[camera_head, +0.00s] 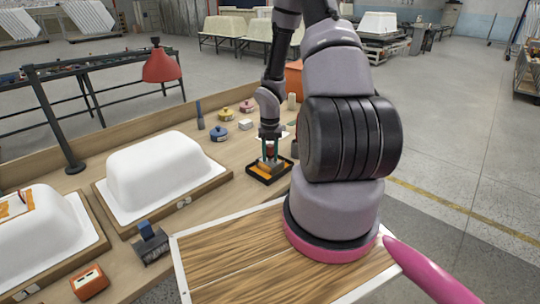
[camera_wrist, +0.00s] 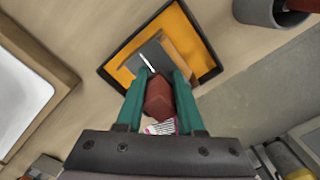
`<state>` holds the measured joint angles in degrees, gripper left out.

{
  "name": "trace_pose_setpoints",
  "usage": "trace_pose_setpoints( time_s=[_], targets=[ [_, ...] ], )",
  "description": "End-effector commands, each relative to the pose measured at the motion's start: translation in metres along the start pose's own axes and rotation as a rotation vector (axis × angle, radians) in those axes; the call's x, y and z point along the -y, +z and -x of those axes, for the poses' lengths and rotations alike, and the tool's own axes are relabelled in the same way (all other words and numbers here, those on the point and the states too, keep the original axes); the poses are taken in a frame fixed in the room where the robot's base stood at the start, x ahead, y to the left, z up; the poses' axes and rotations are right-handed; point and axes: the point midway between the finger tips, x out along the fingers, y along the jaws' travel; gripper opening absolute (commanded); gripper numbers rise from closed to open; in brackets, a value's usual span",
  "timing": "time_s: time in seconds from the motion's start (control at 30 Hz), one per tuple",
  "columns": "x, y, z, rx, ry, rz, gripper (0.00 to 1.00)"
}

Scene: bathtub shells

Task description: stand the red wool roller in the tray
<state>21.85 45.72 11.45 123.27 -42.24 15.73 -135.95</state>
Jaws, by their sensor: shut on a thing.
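The tray (camera_head: 283,178) is black-rimmed with an orange floor and lies on the wooden bench; it also shows in the wrist view (camera_wrist: 114,83). My gripper (camera_head: 269,157) points down over the tray. Its teal fingers (camera_wrist: 160,88) are shut on a dark red piece (camera_wrist: 158,100), which I take for the red wool roller. A little red (camera_head: 270,149) shows between the fingers in the head view. The roller's lower end is hidden, so I cannot tell whether it touches the tray. A grey piece (camera_wrist: 147,60) and a tan wooden piece (camera_wrist: 180,55) lie in the tray.
White tub shells (camera_head: 165,170) on wooden boards stand to the left. Yellow, pink and blue tape-like items (camera_head: 222,114) lie behind the tray. A red lamp (camera_head: 161,66) stands at the back left. A blue-handled tool (camera_head: 151,243) lies in front.

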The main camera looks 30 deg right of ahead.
Motion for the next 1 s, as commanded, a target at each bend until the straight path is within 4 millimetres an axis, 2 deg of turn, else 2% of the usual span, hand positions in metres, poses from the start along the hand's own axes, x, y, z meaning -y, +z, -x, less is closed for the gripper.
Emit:
trace_pose_setpoints(
  time_s=[0.13,0.17,0.2,0.23,0.53,0.67,0.77,1.0],
  targets=[
    [0.000,0.000,-0.003,-0.001,0.000,0.001,0.00],
    [0.000,0.000,-0.003,0.000,0.000,0.001,0.44],
    [0.000,0.000,-0.002,0.000,0.000,0.000,0.60],
    [0.000,0.000,-0.002,0.000,0.000,0.000,0.67],
    [0.000,0.000,-0.002,0.000,0.000,0.000,0.67],
    [0.000,0.000,0.007,0.001,0.001,-0.002,0.67],
    [0.000,0.001,0.024,0.003,0.002,-0.003,0.67],
    [0.001,0.001,0.076,0.004,0.001,-0.004,0.67]
  ],
)
